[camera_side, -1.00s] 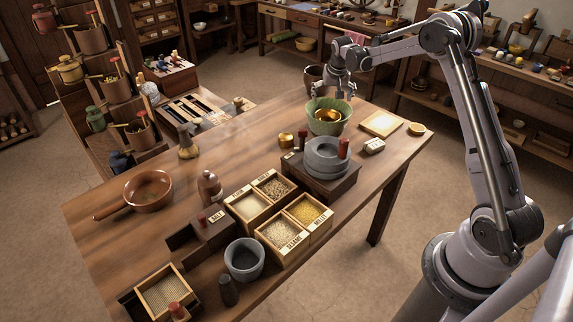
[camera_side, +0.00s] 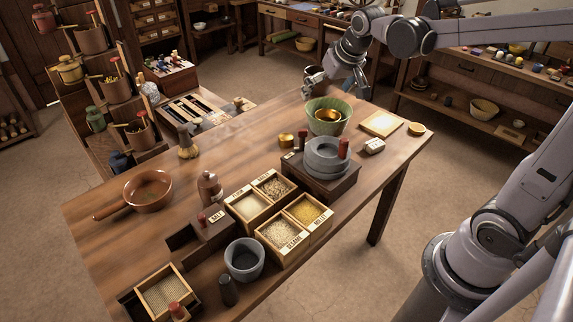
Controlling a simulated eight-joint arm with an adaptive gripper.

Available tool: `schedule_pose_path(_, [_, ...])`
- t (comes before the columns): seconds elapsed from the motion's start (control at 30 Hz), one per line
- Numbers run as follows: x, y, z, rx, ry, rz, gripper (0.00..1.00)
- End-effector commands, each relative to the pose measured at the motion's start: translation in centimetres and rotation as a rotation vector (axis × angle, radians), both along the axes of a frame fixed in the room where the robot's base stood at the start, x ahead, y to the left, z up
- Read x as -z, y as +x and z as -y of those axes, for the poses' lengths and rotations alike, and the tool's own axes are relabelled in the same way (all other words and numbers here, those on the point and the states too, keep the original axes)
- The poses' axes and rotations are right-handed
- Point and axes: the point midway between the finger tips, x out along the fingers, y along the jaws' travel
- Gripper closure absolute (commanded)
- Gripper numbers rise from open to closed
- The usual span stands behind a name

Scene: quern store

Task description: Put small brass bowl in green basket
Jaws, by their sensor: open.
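The green basket (camera_side: 321,129) stands on the far part of the wooden table, behind the stone quern. A small brass bowl (camera_side: 327,115) sits inside the basket, with its golden rim showing below the basket's rim. My gripper (camera_side: 311,90) is open and empty, above and slightly left of the basket's back rim. It appears apart from the bowl. The basket's front wall hides the bowl's underside.
A grey stone quern (camera_side: 327,155) on a dark base stands in front of the basket. A small brass cup (camera_side: 286,140) is to its left. A light board (camera_side: 381,124) and another small brass dish (camera_side: 417,129) lie right. Grain boxes (camera_side: 281,231) fill the near middle.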

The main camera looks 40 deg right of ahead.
Motion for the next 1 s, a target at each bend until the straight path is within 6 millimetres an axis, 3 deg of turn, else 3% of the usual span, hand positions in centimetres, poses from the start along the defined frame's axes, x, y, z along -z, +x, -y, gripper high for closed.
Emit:
schedule_pose_path(0.2, [-0.1,-6.1,-4.9,-0.132,-0.014,0.037,0.0])
schedule_pose_path(0.5, [2.3,-13.1,-9.3,-0.29,-0.031,0.087,0.0])
schedule_pose_path(0.7, [3.5,-15.1,-10.3,-0.339,-0.037,0.103,0.0])
schedule_pose_path(1.0, [3.7,-15.2,-10.5,-0.345,-0.037,0.105,0.0])
